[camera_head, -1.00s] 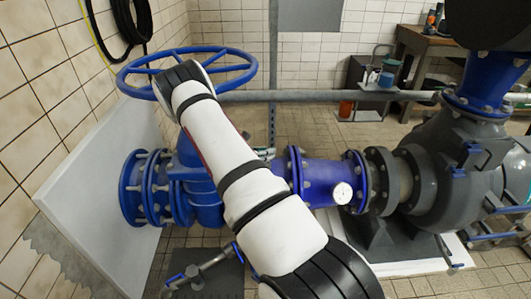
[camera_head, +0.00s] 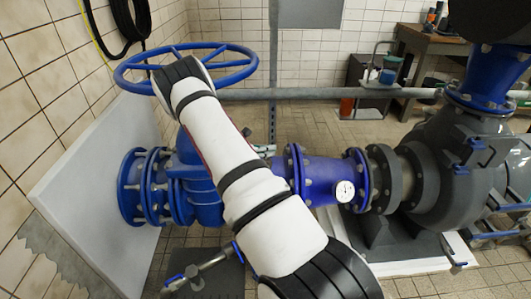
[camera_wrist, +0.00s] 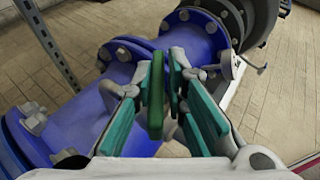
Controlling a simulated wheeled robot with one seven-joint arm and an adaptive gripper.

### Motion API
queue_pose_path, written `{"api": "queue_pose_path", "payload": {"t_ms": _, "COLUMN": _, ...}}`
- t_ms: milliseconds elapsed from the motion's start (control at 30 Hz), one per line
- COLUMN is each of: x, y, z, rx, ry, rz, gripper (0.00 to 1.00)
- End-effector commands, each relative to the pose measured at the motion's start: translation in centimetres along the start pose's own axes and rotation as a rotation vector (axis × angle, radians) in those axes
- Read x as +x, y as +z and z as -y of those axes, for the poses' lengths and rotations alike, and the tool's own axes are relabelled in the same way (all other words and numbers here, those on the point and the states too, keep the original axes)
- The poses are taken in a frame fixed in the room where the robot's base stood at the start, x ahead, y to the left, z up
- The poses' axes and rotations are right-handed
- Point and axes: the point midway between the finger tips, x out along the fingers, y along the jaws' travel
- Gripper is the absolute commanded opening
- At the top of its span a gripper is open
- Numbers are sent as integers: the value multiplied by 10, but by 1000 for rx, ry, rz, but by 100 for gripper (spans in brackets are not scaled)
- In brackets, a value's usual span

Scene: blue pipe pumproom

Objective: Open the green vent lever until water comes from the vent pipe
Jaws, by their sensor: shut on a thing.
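The green vent lever (camera_wrist: 156,95) stands as a narrow green bar between my fingers in the wrist view, in front of the blue pipe. My gripper (camera_wrist: 163,92), with teal finger pads, is shut on it. In the head view my white arm covers the lever and most of the gripper. The blue pipe section (camera_head: 318,180) with a round white gauge (camera_head: 345,190) shows to the right of the arm. I cannot make out the vent pipe's outlet, and no running water shows in either view.
A large blue handwheel (camera_head: 235,72) stands behind my arm at upper left. A grey pump (camera_head: 460,165) is at the right. A small pipe with a blue handle (camera_head: 205,268) sits low at left. A workbench (camera_head: 425,45) stands at the back, with open tiled floor before it.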

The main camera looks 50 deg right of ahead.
Motion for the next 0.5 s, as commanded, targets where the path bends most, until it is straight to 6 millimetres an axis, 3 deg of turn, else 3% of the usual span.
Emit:
{"api": "queue_pose_path", "payload": {"t_ms": 33, "x": 0, "y": -1, "z": -8, "rx": 15, "ry": -9, "rz": 4, "gripper": 0}}
{"api": "queue_pose_path", "payload": {"t_ms": 500, "x": 0, "y": 0, "z": -9, "rx": 90, "ry": -218, "rz": 4, "gripper": 0}}
